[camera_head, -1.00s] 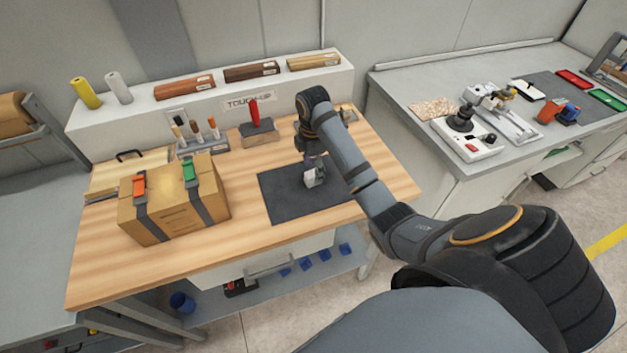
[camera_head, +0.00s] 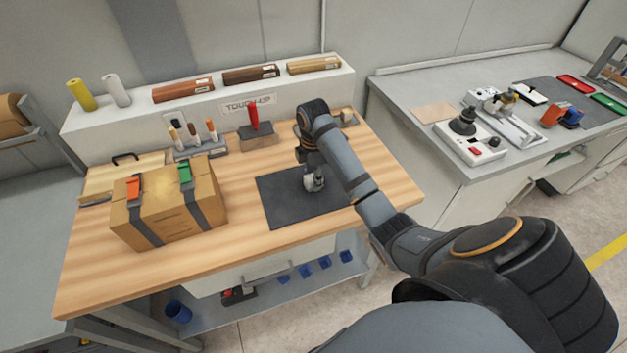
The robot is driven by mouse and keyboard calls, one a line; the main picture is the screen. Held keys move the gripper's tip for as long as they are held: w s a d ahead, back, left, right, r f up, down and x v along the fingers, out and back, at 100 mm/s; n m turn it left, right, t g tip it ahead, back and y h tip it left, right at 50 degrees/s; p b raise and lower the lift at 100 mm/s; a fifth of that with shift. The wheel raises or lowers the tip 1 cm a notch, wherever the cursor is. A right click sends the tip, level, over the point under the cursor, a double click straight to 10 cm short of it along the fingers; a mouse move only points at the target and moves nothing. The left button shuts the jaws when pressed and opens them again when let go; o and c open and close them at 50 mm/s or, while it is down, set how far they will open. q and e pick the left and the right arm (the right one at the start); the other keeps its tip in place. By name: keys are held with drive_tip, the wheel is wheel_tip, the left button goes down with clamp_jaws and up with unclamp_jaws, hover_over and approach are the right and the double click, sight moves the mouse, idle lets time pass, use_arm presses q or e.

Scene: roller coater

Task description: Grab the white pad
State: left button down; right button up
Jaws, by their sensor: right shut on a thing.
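My right gripper (camera_head: 314,181) points down over the dark grey mat (camera_head: 282,207) on the wooden workbench. It is shut on a small whitish thing at its fingertips, which appears to be the white pad (camera_head: 311,186). The fingers and arm partly hide the pad, and it is too small to tell whether it touches the mat. My left gripper is not in view.
A cardboard box (camera_head: 165,212) with orange and green clips stands left of the mat. Behind are a red-handled tool on a block (camera_head: 257,136) and a marker rack (camera_head: 200,150). A grey side bench (camera_head: 430,150) with devices stands right. Bare wood lies in front of the mat.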

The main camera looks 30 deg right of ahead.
drive_tip(key=shift+r, duration=0.1)
drive_tip(key=shift+r+p, duration=0.3)
drive_tip(key=shift+p, duration=0.05)
wheel_tip(320, 180, up, 3)
drive_tip(key=shift+w+r+p, duration=0.1)
drive_tip(key=shift+p, duration=1.1)
drive_tip(key=s+a+r+p, duration=0.2)
drive_tip(key=s+r+p, duration=0.2)
drive_tip(key=s+p, duration=0.2)
drive_tip(key=s+a+r+p, duration=0.3)
drive_tip(key=s+r+p, duration=0.2)
drive_tip(key=s+p, duration=0.2)
drive_tip(key=shift+s, duration=0.15)
